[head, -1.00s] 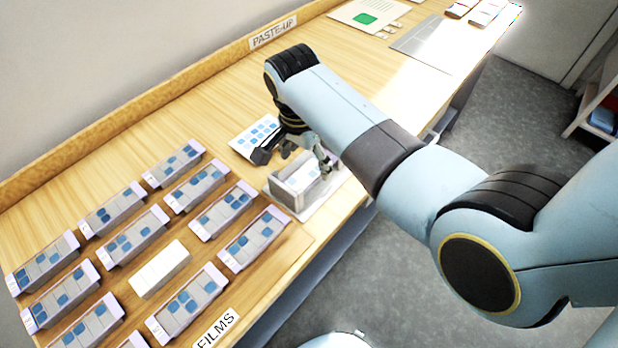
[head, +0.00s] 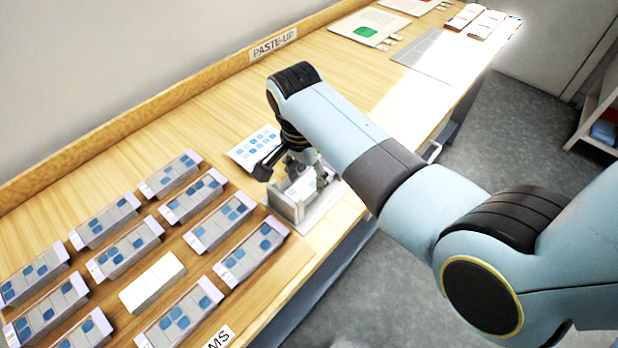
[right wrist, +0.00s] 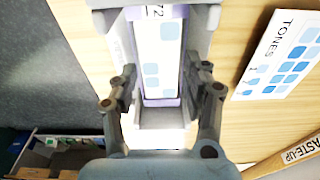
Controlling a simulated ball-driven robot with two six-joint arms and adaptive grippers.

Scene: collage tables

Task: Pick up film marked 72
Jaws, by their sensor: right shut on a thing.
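The film marked 72 (right wrist: 160,62) is a pale strip with blue rounded squares; its number shows at the top of the right wrist view. It lies in a grey open-topped holder (head: 288,209) near the table's front edge, and the holder's end also shows in the right wrist view (right wrist: 163,121). My right gripper (head: 302,172) reaches down into the holder. In the right wrist view its two fingers (right wrist: 162,88) are shut on the film's long sides. In the head view the arm and fingers hide part of the film. My left gripper is not in view.
A card marked TONES (right wrist: 281,55) lies beside the holder, also in the head view (head: 255,148). Several film blocks in rows (head: 175,315) and a blank white block (head: 152,282) fill the left. A raised back edge (head: 130,115) bounds the table. Sheets lie far right.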

